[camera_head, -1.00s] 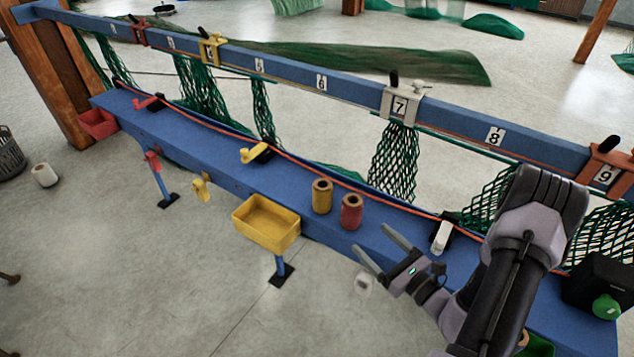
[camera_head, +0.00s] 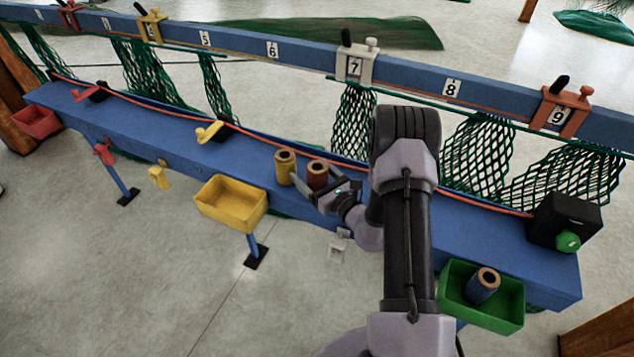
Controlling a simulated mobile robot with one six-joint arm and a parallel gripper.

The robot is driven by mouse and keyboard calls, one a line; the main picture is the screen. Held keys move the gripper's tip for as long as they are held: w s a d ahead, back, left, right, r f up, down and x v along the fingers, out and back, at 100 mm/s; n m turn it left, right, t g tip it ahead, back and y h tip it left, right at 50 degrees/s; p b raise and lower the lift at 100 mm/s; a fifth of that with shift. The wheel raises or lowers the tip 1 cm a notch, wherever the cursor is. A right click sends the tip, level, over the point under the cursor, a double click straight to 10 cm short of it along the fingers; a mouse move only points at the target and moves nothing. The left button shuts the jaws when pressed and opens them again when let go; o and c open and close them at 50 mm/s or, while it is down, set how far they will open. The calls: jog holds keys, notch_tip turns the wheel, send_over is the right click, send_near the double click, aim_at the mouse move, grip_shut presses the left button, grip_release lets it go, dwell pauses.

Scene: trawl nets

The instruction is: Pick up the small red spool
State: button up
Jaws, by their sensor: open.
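The small red spool (camera_head: 317,172) stands upright on the blue bench (camera_head: 150,138), just right of a yellow spool (camera_head: 285,166). My gripper (camera_head: 312,190) is open at the red spool. One finger shows on the near left side, between the red and yellow spools. The other finger is mostly hidden behind or beside the red spool, so I cannot tell whether either finger touches it.
A yellow bin (camera_head: 232,205) hangs at the bench front, left of the spools. A green bin (camera_head: 500,310) holding a blue spool (camera_head: 484,285) is at right. A black box with a green button (camera_head: 568,241) sits at the bench's right end. A numbered blue beam (camera_head: 300,50) with nets runs behind.

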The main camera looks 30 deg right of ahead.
aim_at(313, 164)
jog(key=shift+w, duration=0.1)
jog(key=c, duration=1.6)
jog(key=shift+o, duration=0.2)
jog(key=shift+r, duration=0.1)
jog(key=shift+r, duration=0.3)
jog(key=r, duration=0.1)
jog(key=r+p, duration=0.2)
jog(key=shift+s+r, duration=0.1)
jog(key=shift+s, duration=0.15)
jog(key=s+r+p, duration=0.1)
jog(key=s, duration=1.4)
jog(key=shift+s+a, duration=0.25)
jog(key=shift+s, duration=0.05)
notch_tip(313, 164, up, 5)
jog(key=p, duration=0.4)
